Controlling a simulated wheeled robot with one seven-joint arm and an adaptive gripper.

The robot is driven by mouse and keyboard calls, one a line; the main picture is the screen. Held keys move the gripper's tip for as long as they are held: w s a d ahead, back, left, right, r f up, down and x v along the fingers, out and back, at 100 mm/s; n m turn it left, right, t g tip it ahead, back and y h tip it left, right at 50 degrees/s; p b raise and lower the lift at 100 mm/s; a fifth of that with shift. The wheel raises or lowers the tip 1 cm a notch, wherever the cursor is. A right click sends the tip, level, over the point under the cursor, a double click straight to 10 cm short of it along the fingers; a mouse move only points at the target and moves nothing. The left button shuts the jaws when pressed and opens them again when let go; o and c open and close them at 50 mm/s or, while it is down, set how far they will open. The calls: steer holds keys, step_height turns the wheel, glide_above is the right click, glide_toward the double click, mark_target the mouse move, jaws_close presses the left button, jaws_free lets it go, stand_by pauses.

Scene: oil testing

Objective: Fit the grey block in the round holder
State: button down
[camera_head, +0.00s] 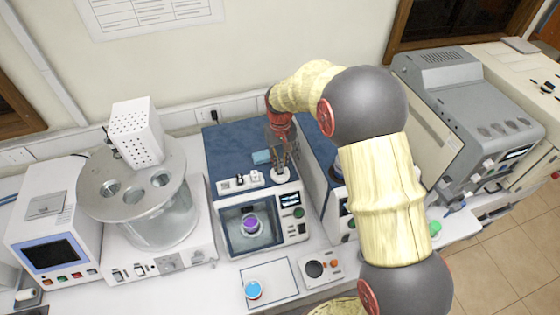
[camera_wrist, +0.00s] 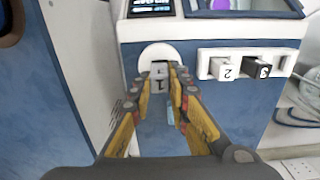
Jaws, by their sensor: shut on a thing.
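The grey block (camera_wrist: 158,86), marked 1, is between my fingertips in the wrist view. My gripper (camera_wrist: 160,78) is shut on it. The white round holder (camera_wrist: 157,52) is directly at the block's far side, on top of a blue and white instrument. It also shows in the head view (camera_head: 283,175), just under my gripper (camera_head: 280,167). The block overlaps the holder in the wrist view; I cannot tell how deep it sits in it. The block is too small to make out in the head view.
A white rack (camera_wrist: 207,55) beside the holder carries a white block (camera_wrist: 222,69) marked 2 and a black block (camera_wrist: 257,68) marked 3. A light blue piece (camera_head: 261,157) lies on the instrument's top (camera_head: 225,145). A glass bath (camera_head: 165,220) stands left.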

steer(key=shift+f, duration=0.2)
steer(key=shift+f+b, duration=0.45)
steer(key=shift+f, duration=0.1)
steer(key=shift+f, duration=0.1)
steer(key=shift+f+b, duration=0.4)
steer(key=shift+f, duration=0.15)
steer(key=c, duration=1.7)
jaws_free()
steer(key=shift+o, duration=0.4)
step_height(320, 180, up, 12)
steer(key=shift+r, duration=0.1)
steer(key=shift+w, duration=0.1)
